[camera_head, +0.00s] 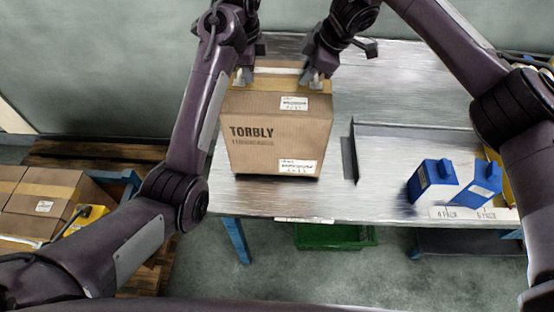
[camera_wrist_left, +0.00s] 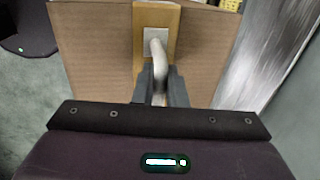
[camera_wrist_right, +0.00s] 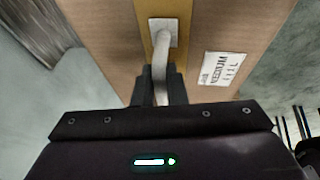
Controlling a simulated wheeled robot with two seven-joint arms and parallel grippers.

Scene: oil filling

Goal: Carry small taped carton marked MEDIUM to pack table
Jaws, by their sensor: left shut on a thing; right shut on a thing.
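The brown carton (camera_head: 278,135), printed TORBLY on its front, is upright over the left part of the metal table (camera_head: 410,85). I cannot tell whether its base touches the table. My left gripper (camera_head: 243,76) is shut on a pale handle (camera_wrist_left: 158,62) on one taped side of the carton. My right gripper (camera_head: 315,80) is shut on a matching handle (camera_wrist_right: 161,60) on the opposite side. The fingertips are partly hidden.
Two blue-and-white packs (camera_head: 433,178) (camera_head: 482,179) stand at the table's right front, behind 4 PACK and 6 PACK labels. A low metal partition (camera_head: 349,158) rises right of the carton. A green crate (camera_head: 330,236) is below. Other cartons (camera_head: 45,200) sit on a wooden pallet (camera_head: 95,153) at left.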

